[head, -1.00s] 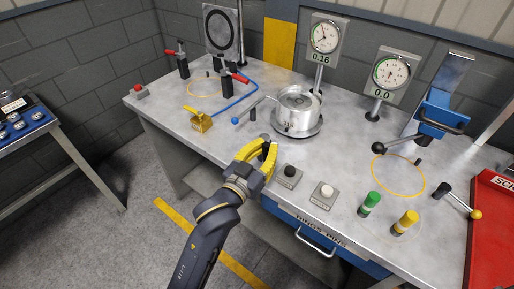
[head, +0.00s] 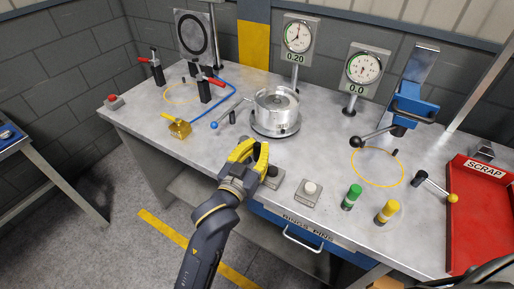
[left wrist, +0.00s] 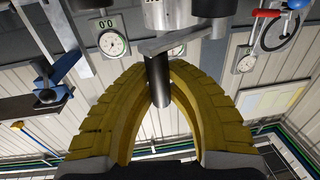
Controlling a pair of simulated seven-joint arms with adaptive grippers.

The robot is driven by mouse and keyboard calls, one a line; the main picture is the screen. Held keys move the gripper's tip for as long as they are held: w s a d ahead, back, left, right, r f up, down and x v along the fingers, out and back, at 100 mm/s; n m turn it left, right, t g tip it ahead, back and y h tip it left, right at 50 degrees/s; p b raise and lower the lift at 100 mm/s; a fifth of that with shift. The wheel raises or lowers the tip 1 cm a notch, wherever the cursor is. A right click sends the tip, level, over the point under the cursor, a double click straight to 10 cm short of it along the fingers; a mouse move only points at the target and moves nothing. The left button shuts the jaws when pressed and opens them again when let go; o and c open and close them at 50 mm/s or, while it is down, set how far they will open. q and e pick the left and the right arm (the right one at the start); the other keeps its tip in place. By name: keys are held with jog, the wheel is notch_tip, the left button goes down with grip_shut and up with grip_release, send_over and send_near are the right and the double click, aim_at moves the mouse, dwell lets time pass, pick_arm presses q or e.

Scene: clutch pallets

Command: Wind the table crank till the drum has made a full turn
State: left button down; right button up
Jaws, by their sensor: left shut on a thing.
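The metal drum (head: 276,112) stands upright on a round base on the grey workbench. My left gripper (head: 250,155), with yellow fingers, is in front of the drum, just above the front edge of the bench. In the left wrist view the fingers close around a dark upright handle (left wrist: 158,82). In the head view the fingers hide the handle and crank arm.
Green (head: 351,197) and yellow (head: 387,212) cylinders stand farther right, before a red scrap tray (head: 478,205). A dial (head: 297,36) behind reads 0.20.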

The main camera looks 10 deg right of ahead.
pick_arm(q)
jog(key=shift+s+d+f, duration=0.15)
jog(key=shift+s+d, duration=0.05)
jog(key=shift+d, duration=0.05)
jog(key=c, duration=1.6)
grip_release()
jog(key=shift+s, duration=0.1)
jog(key=o, duration=0.3)
jog(key=shift+a, duration=0.1)
jog(key=v, duration=1.1)
jog(key=shift+s+a, duration=0.3)
